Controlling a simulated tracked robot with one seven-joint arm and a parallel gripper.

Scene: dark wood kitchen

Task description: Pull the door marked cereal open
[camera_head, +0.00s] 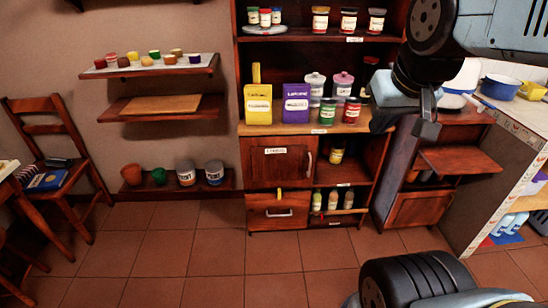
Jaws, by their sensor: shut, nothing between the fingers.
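The door with a white label (276,168) is a reddish-brown wooden panel at the lower left of the shelf unit. The label print is too small to read for certain. The door looks closed, with a pale upright handle (308,163) near its right edge. My gripper (425,138) hangs from the upper right, pointing down. It is shut and empty, apart from the door and to the right of the handle in the picture.
A yellow box (258,105), a purple box (296,104) and jars stand on the counter above the door. A drawer (277,211) sits below it. A brown panel (459,160) juts out at right. The tiled floor (200,250) in front is mostly clear. A chair (50,150) stands left.

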